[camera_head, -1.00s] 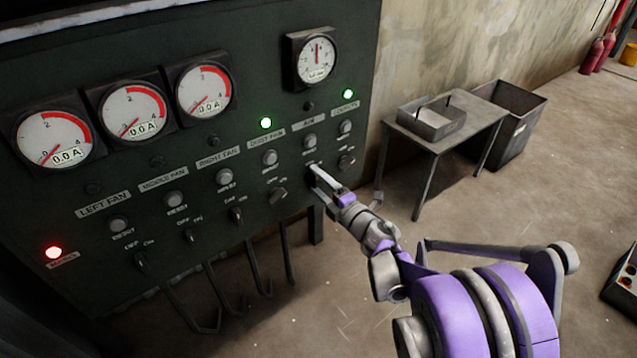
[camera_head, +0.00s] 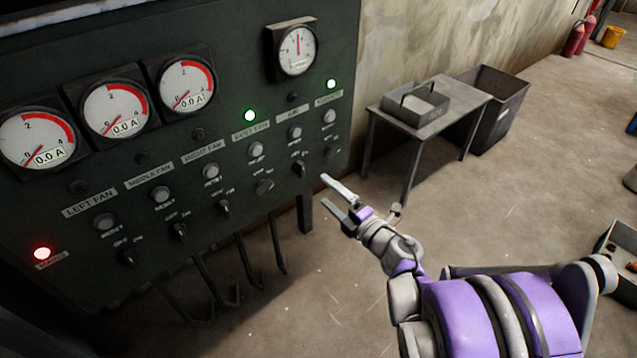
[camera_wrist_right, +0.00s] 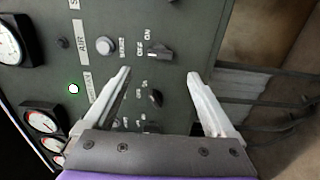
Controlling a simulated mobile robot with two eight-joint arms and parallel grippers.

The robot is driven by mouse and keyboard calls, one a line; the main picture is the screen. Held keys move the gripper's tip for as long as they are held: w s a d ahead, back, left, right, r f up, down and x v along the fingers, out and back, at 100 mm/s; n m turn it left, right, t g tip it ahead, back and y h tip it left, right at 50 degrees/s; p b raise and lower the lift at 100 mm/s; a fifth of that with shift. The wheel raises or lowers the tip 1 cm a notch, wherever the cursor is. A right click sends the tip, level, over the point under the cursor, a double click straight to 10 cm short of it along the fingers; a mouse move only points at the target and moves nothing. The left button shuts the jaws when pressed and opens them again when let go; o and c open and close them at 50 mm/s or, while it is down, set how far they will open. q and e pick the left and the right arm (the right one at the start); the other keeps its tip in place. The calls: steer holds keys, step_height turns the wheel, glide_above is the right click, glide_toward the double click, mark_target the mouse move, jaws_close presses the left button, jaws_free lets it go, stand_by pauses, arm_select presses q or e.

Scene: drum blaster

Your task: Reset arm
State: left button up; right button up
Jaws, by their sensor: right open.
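My right gripper (camera_head: 333,199) is open and empty in the head view. It hangs in front of the lower right edge of the dark green control panel (camera_head: 110,165), apart from the switches. In the right wrist view its two pale fingers (camera_wrist_right: 160,88) are spread, with panel knobs showing between and beyond them. The AIR switch (camera_head: 299,168) is left of the fingertips in the head view. My left gripper is not in view.
The panel carries several gauges (camera_head: 187,88), a red lamp (camera_head: 42,253) and green lamps (camera_head: 250,115). Black hooked handles (camera_head: 275,245) hang below it. A small table (camera_head: 440,115) with a grey tray (camera_head: 415,105) and a bin (camera_head: 500,105) stand behind.

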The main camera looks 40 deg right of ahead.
steer(key=shift+s, duration=0.5)
steer(key=s+a+f+m+g, duration=0.6)
steer(key=s+a+m+g, duration=0.1)
steer(key=s+a+m, duration=0.2)
steer(key=s+a+f+m+g, duration=0.5)
steer(key=s+a+m+g, duration=0.1)
steer(key=s+a+m, duration=0.35)
arm_select(q)
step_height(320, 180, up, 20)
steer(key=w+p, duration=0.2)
steer(key=p, duration=1.5)
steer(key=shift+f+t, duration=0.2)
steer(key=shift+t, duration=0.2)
arm_select(e)
step_height(320, 180, up, 19)
steer(key=w, duration=0.2)
steer(key=shift+a+r+h, duration=0.15)
steer(key=shift+a+h, duration=0.1)
steer(key=shift+h, duration=0.05)
